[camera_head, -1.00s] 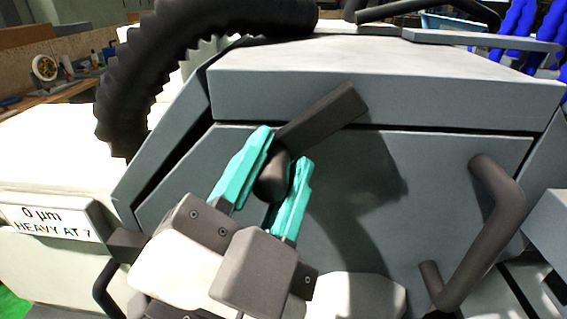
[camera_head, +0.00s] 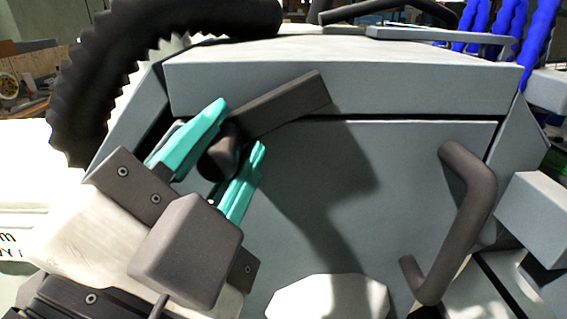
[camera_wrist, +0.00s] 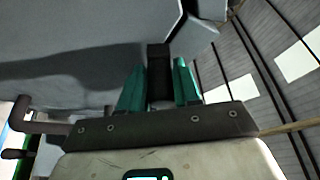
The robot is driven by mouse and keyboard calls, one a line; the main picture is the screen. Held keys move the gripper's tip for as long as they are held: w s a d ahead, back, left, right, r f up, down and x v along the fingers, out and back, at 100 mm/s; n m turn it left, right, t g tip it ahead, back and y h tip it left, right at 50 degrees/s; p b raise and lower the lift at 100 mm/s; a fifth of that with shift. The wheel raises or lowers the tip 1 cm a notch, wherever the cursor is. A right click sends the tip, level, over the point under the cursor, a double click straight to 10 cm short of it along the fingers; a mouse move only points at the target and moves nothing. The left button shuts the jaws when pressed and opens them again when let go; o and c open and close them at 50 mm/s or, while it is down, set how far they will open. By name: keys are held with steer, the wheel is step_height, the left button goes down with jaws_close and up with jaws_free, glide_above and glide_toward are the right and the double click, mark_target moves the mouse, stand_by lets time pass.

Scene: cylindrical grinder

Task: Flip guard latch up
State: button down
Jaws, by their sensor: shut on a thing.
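The guard latch (camera_head: 281,107) is a dark bar with a rounded knob (camera_head: 216,158) at its lower left end. It lies across the seam between the grey guard's upper panel and front door. The bar slants from the knob up to the right. My gripper (camera_head: 243,127) has teal fingers on both sides of the latch's knob end and is shut on it. In the wrist view the dark latch (camera_wrist: 158,72) stands between the two teal fingers (camera_wrist: 158,82). The knob is partly hidden by the fingers.
A dark door handle (camera_head: 470,205) sticks out at the right of the guard's front door (camera_head: 400,190). A thick black corrugated hose (camera_head: 90,75) arches at the upper left. Blue hoses (camera_head: 535,40) stand at the upper right. A pale rounded shape (camera_head: 328,298) is at the bottom.

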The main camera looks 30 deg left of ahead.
steer(key=m, duration=0.1)
steer(key=r+m+b, duration=0.1)
steer(key=r+m+h, duration=0.1)
steer(key=shift+s+a+r+b, duration=0.1)
steer(key=shift+s+a+b, duration=0.2)
steer(key=shift+a+b, duration=0.05)
steer(key=shift+r+m+g+h+b, duration=0.4)
steer(key=shift+r+m+g, duration=0.25)
steer(key=shift+m, duration=0.65)
steer(key=shift+r, duration=0.1)
steer(key=c, duration=0.9)
jaws_free()
steer(key=shift+f, duration=0.2)
steer(key=shift+s, duration=0.3)
steer(key=b+v, duration=0.2)
steer(key=v, duration=0.8)
steer(key=shift+d+b, duration=0.1)
steer(key=shift+b, duration=0.25)
